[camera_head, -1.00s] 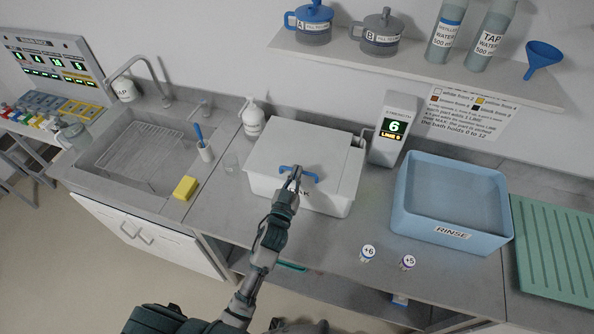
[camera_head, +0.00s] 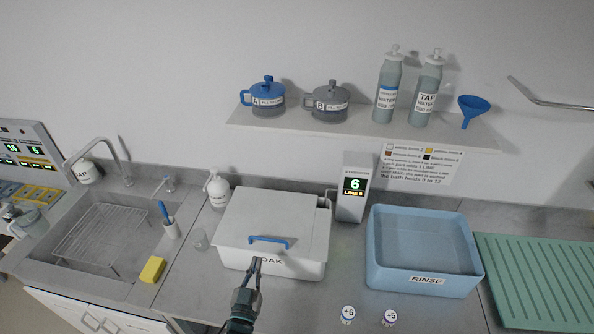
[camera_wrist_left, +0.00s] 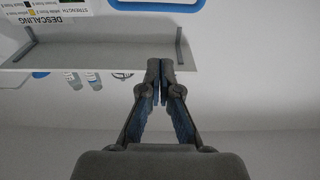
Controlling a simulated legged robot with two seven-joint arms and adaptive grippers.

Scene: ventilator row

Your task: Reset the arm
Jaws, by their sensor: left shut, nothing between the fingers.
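My left gripper (camera_head: 255,265) is in front of the white lidded SOAK bath (camera_head: 230,222) in the head view. It is shut and empty, its tips a little below the lid's blue handle (camera_head: 268,240) in the picture; they look apart from it. The lid is on the bath. In the left wrist view the closed fingers (camera_wrist_left: 158,70) have only wall and the upside-down shelf (camera_wrist_left: 110,50) beyond them. My right gripper is not in view.
A blue RINSE tub (camera_head: 425,278) stands right of a strength display (camera_head: 353,190) reading 6. Two small cups, +6 (camera_head: 347,315) and +5 (camera_head: 389,317), stand near the front. A sink (camera_head: 85,265), yellow sponge (camera_head: 152,269) and green drainer (camera_head: 535,280) flank them. Teapots and bottles line the shelf (camera_head: 350,132).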

